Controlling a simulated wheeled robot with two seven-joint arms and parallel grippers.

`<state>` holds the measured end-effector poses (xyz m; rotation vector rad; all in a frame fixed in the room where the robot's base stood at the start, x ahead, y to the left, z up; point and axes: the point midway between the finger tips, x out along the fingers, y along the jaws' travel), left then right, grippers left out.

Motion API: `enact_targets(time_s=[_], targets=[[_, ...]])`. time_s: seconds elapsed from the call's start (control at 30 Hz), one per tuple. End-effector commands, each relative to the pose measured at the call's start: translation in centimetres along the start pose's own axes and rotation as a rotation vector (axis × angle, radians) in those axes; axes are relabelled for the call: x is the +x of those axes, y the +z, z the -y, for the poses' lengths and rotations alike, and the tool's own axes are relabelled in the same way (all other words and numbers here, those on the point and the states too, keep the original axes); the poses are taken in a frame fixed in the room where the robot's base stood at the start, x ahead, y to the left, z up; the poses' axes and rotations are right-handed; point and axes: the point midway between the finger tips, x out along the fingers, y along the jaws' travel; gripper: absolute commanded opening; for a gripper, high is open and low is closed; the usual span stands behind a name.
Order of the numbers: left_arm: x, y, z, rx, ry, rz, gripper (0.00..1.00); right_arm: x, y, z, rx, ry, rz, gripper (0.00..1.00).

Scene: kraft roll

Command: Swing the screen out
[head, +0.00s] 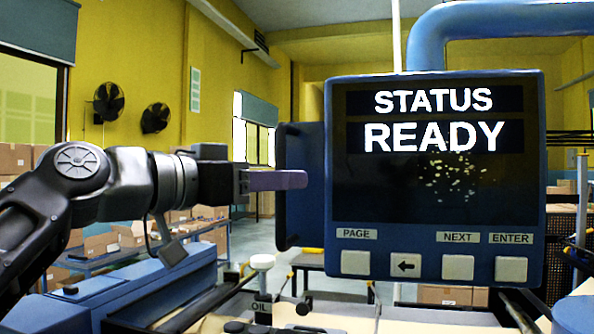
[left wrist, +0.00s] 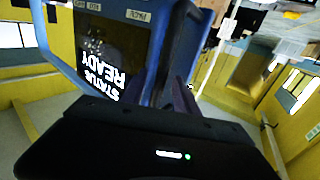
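The screen (head: 365,185) is a dark display in a blue housing, reading "STATUS READY", with labelled buttons along its bottom. A dark blue handle (head: 292,225) runs down its left side. My left gripper (head: 290,180) is at this handle, with one purple-grey finger passing in front of it in the head view. In the left wrist view, the fingers of my left gripper (left wrist: 162,95) stand apart, close to the handle and the screen (left wrist: 85,55). Contact with the handle is not clear. My right gripper is not in view.
A thick blue pipe (head: 480,25) curves above the screen. Below are a white-topped knob (head: 262,262) by an "OIL" label and a blue machine part (head: 150,290). Cardboard boxes (head: 100,243) stand far behind on the left. The space left of the handle holds my arm.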

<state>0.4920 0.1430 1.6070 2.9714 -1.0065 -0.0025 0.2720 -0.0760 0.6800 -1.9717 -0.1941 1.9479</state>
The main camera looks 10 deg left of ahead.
Motion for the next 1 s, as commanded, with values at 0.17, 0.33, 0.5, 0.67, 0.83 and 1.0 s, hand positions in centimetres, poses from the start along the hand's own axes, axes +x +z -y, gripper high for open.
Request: enact_targets(time_s=[0.17,0.33,0.5,0.67,0.83,1.0], targets=[[2.6,-0.2,0.0,-0.001,0.002,0.002,0.36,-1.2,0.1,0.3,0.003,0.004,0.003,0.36],[3.5,-0.1,0.0,0.001,0.001,0.000,0.36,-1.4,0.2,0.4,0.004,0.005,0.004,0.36],[3.5,0.0,0.0,0.001,0.000,0.000,0.36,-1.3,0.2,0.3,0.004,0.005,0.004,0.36],[3.5,0.0,0.0,0.001,0.000,0.000,0.28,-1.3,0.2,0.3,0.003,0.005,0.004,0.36],[3.5,0.0,0.0,0.001,0.000,0.000,0.14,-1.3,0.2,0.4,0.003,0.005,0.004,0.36],[3.5,0.0,0.0,0.001,0.000,0.000,0.00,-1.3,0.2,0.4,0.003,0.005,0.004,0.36]])
